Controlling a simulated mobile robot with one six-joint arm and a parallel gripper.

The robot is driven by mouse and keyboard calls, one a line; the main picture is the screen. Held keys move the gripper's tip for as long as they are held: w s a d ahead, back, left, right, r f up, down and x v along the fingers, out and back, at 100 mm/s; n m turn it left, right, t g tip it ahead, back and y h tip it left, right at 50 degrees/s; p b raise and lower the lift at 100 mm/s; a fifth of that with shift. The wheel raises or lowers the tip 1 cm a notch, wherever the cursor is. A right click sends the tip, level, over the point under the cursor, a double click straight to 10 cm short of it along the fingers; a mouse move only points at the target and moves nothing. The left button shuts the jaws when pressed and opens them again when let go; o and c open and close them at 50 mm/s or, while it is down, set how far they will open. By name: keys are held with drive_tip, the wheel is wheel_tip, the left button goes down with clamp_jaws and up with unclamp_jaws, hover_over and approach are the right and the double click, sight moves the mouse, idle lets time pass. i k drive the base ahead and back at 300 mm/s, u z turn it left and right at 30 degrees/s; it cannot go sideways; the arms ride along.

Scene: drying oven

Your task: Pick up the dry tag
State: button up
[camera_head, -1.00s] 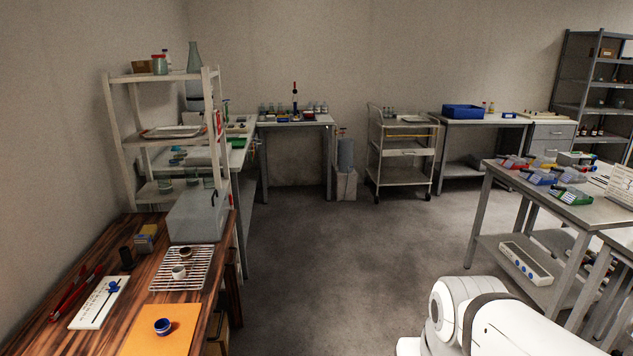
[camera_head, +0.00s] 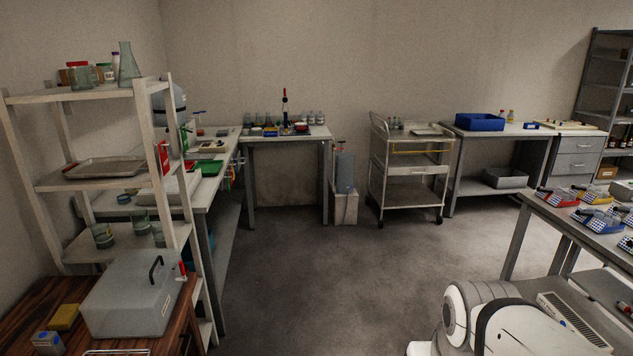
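I cannot make out a dry tag in the current view. The drying oven, if it is the grey box (camera_head: 131,293) with a black handle on its lid, sits on the dark wooden table (camera_head: 22,296) at the lower left, and it looks shut. Part of my white arm shows at the lower right. My gripper is not in view.
A white shelf rack (camera_head: 157,160) with glassware stands at the left. A long bench (camera_head: 222,191) runs behind it. A wheeled cart (camera_head: 408,169) stands at the back, and a bench with coloured trays (camera_head: 553,212) is at the right. The middle floor (camera_head: 340,270) is clear.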

sight(183, 136)
drive_tip(key=u, duration=0.2)
drive_tip(key=i, duration=1.55)
drive_tip(key=u, duration=0.55)
drive_tip(key=i, duration=1.6)
drive_tip(key=u, duration=0.35)
